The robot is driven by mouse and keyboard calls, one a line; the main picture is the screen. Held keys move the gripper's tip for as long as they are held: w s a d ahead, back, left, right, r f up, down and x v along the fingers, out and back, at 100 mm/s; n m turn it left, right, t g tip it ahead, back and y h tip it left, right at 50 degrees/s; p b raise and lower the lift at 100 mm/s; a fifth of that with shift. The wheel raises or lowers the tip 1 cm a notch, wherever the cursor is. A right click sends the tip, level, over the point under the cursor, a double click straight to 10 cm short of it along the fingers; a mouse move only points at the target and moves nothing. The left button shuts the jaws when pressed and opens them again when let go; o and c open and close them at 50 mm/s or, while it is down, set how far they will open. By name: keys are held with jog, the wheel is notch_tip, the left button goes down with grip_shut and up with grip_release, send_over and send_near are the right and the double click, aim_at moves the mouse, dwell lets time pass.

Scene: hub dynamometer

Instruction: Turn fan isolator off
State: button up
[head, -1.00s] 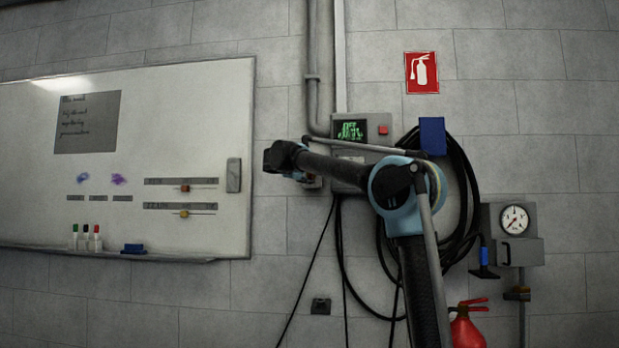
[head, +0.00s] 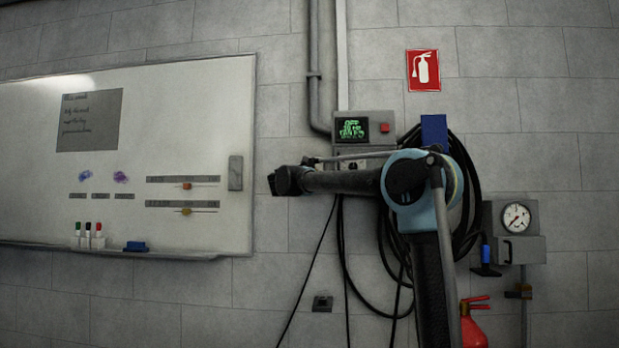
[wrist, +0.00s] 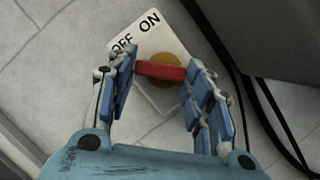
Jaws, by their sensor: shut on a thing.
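The fan isolator shows in the wrist view as a pale plate (wrist: 177,38) marked OFF and ON, with a yellow disc (wrist: 171,57) and a red handle (wrist: 160,71) across it. My gripper (wrist: 162,68) has its blue fingers on the two ends of the red handle and is shut on it. The handle lies nearly level in the wrist picture, while the plate is tilted. I cannot tell which mark the handle points at. In the head view my arm hides the isolator and the fingers.
A grey box (head: 365,118) with a green display (head: 350,129) and a red button (head: 384,127) is above my arm. Black cables hang (head: 469,190) behind it. A whiteboard (head: 120,190) is at left. A gauge (head: 515,217) and red extinguisher (head: 472,325) are at right.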

jog(key=shift+d+f+n+t+y, duration=0.15)
jog(key=shift+n+t+y, duration=0.15)
jog(key=shift+n, duration=0.4)
jog(key=o, duration=1)
jog(key=shift+w, duration=0.1)
jog(key=shift+o, duration=0.2)
jog(key=v, duration=1.2)
